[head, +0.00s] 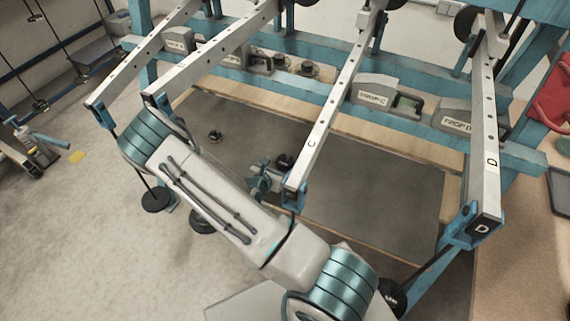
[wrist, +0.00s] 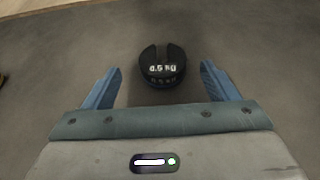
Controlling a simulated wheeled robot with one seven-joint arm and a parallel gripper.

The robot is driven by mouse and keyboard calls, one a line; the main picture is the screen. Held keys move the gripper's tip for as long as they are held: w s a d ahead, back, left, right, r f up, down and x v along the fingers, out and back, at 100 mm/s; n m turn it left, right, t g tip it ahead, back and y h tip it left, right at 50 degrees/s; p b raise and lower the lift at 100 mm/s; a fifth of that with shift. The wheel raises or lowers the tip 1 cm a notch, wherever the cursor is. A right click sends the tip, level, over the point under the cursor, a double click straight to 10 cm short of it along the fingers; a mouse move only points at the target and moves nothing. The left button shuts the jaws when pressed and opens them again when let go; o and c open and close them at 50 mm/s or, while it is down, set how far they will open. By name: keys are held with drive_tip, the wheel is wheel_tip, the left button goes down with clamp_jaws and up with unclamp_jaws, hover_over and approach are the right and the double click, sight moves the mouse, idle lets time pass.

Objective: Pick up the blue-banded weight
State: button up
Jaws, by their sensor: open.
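A dark slotted weight (wrist: 161,67) marked 0.5 kg lies on the grey mat in the wrist view, ahead of and between my fingertips. I cannot make out a blue band on it. My gripper (wrist: 158,88) is open and empty, with one blue finger on each side of the weight's near edge. In the head view my gripper (head: 266,180) is low over the mat (head: 365,195), beside a dark weight (head: 284,161) that lever C partly hides. Another dark weight (head: 215,136) lies on the mat to the left.
Lever C (head: 335,105) slants down close to my gripper. Lever D (head: 489,130) stands at the right, with two more levers at the left. A blue frame rail (head: 330,102) with labelled blocks runs behind the mat. The mat's right part is clear.

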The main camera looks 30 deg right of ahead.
sight(285, 160)
drive_tip(key=shift+b+x, duration=0.45)
drive_tip(key=shift+x, duration=2.3)
drive_tip(key=shift+s+d, duration=0.1)
drive_tip(key=c, duration=1.2)
